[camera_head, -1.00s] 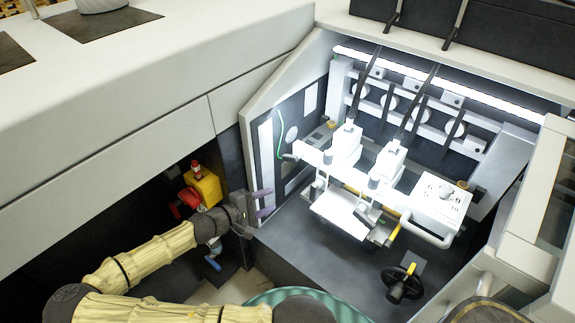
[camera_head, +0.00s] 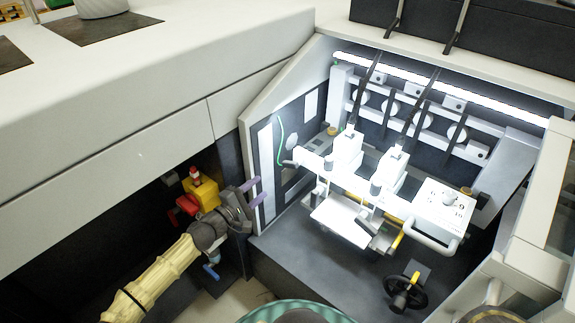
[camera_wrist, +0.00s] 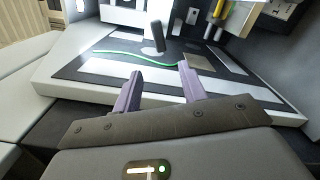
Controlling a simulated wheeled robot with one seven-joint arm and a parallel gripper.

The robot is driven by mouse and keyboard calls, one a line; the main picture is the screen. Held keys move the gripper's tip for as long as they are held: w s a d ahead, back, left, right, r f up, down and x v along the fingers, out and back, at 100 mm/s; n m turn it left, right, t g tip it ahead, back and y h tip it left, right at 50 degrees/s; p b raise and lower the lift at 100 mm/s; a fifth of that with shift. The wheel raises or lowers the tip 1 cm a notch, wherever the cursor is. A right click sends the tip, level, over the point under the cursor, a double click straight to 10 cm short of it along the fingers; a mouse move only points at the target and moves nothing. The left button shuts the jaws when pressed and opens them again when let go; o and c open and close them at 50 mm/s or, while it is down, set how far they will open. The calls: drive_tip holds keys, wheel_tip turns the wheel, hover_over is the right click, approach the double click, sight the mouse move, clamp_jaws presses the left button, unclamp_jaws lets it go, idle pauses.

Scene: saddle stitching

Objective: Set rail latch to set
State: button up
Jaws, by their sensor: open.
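My gripper (camera_head: 257,191) is at the left edge of the lit machine bay, its two purple fingers apart and empty. In the wrist view, my gripper (camera_wrist: 160,71) points at a dark side panel (camera_wrist: 117,71). A short black lever (camera_wrist: 156,37) on a pale round base stands beyond the fingertips, apart from them. It may be the rail latch, but no label is readable. A green cable (camera_wrist: 119,53) runs beside it; the cable also shows in the head view (camera_head: 280,145).
A yellow box (camera_head: 205,193) with red parts stands close behind my gripper. The bay holds white stitching heads (camera_head: 349,147), a white tray (camera_head: 340,221) and a black handwheel (camera_head: 405,292). The dark bay floor (camera_head: 310,262) is mostly clear at the front.

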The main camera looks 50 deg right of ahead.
sight(286, 166)
drive_tip(key=d, duration=0.9)
drive_tip(key=w+d, duration=0.1)
drive_tip(key=d, duration=0.4)
drive_tip(key=shift+w+d, duration=0.1)
drive_tip(key=shift+d, duration=0.25)
